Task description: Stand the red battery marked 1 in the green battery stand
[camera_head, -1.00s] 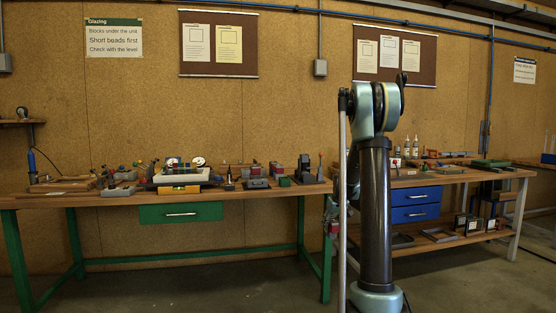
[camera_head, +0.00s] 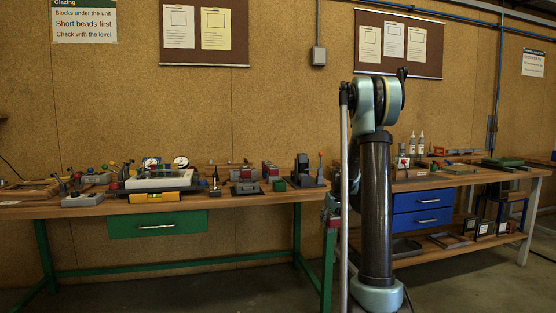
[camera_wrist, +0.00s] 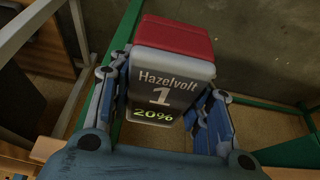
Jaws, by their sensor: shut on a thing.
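The battery (camera_wrist: 172,88) fills the middle of the wrist view. It has a red end and a dark face reading "Hazelvolt 1" and "20%". My gripper (camera_wrist: 162,84) is shut on it, with a blue finger on each side. In the head view the gripper hangs low beside my arm column, in front of the left bench's right end, with a bit of red showing. A small green block (camera_head: 279,184) stands near the right end of the left bench. I cannot tell whether it is the green battery stand.
The left bench (camera_head: 50,210) has green legs and carries a white frame (camera_head: 158,180), a yellow level (camera_head: 158,196) and red-topped blocks (camera_head: 270,171). The right bench holds a flat green item (camera_head: 503,161) and blue drawers (camera_head: 422,208). Open floor lies in front.

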